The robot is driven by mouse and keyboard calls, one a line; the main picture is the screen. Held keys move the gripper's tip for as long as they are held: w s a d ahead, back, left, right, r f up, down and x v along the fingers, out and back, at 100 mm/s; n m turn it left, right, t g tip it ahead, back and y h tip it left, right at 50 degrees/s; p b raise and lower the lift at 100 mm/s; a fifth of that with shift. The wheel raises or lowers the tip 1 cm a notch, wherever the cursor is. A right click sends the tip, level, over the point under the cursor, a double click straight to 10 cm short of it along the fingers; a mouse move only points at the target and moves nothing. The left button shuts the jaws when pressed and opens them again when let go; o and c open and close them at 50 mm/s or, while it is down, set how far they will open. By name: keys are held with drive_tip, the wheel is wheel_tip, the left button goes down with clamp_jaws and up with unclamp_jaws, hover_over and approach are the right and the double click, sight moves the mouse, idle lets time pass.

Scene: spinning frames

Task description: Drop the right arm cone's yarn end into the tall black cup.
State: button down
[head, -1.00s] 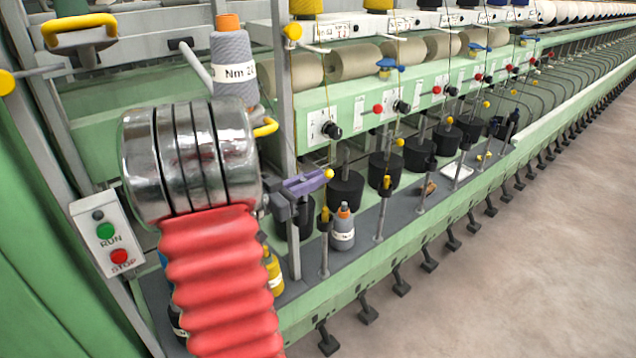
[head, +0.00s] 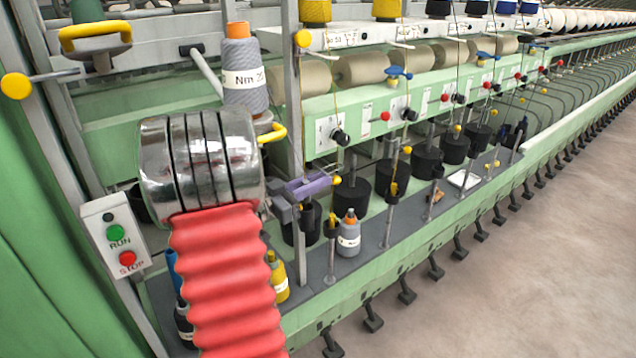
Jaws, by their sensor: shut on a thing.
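A grey yarn cone (head: 243,90) with an orange tip and an "Nm" label stands upright behind my arm, at the upper left of the machine. I cannot make out its yarn end. I cannot tell which, if any, is the tall black cup. My arm, with its metal rings and red bellows, covers the left middle of the view.
A small grey bottle-shaped cone (head: 349,235) and a yellow one (head: 278,278) stand on the bed. A RUN/STOP box (head: 116,236) is at left. Floor (head: 540,270) is clear at right.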

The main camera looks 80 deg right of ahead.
drive_tip(key=f, duration=0.4)
drive_tip(key=shift+a+n+t, duration=0.2)
drive_tip(key=shift+n+t, duration=0.1)
drive_tip(key=shift+t, duration=0.1)
drive_tip(key=c, duration=1.7)
unclamp_jaws()
drive_tip(key=shift+o, duration=0.2)
drive_tip(key=r+v, duration=0.2)
drive_tip(key=v, duration=0.9)
drive_tip(key=shift+w+d+r, duration=0.15)
drive_tip(key=shift+w+r, duration=0.1)
drive_tip(key=shift+w, duration=0.2)
drive_tip(key=shift+w+r+g, duration=0.15)
drive_tip(key=shift+r+g, duration=0.1)
drive_tip(key=shift+g, duration=0.15)
drive_tip(key=shift+r, duration=0.2)
